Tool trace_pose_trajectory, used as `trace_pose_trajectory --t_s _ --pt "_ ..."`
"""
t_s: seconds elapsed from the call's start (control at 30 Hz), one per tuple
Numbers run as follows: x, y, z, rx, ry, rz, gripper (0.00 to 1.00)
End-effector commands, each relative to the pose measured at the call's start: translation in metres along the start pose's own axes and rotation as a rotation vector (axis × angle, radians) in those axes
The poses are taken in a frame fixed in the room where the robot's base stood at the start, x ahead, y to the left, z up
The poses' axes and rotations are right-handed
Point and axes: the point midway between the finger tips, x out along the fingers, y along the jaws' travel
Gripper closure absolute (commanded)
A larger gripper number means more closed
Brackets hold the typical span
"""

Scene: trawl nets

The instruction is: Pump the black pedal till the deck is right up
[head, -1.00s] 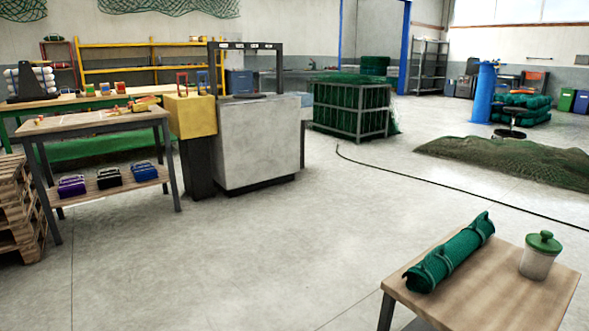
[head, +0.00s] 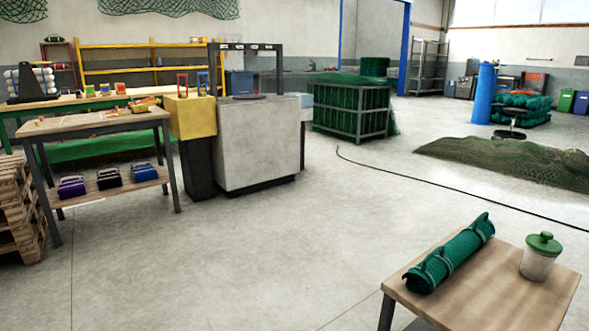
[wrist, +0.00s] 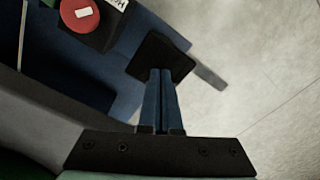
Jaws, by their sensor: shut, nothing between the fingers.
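In the wrist view my gripper (wrist: 160,75) is shut, with its two blue fingers side by side and nothing between them. A black square pad (wrist: 160,54), which looks like the black pedal, lies right at the fingertips. I cannot tell whether the fingers touch it or are just above it. A grey bar (wrist: 210,79) shows beside the pad. A dark blue body (wrist: 72,62) stands to the left of the pad. The deck cannot be made out for sure in either view. The head view shows neither my gripper nor this pad.
A red round part (wrist: 80,14) with a white label sits near the blue body. Pale floor (wrist: 270,70) is clear on the right. The head view shows a wooden table (head: 420,292) with a green roll, a grey cabinet (head: 258,150) and open floor between.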

Motion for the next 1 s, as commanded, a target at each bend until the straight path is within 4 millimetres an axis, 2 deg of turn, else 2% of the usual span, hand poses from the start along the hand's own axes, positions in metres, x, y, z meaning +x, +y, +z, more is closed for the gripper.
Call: trace_pose_trajectory --t_s 0.33,0.63,1.0 --pt "0.018 0.0 0.0 0.0 0.0 0.0 1.0" --pt "0.025 0.0 0.0 0.0 0.0 0.0 1.0" --pt "0.052 0.0 -0.001 0.0 0.002 -0.001 1.0"
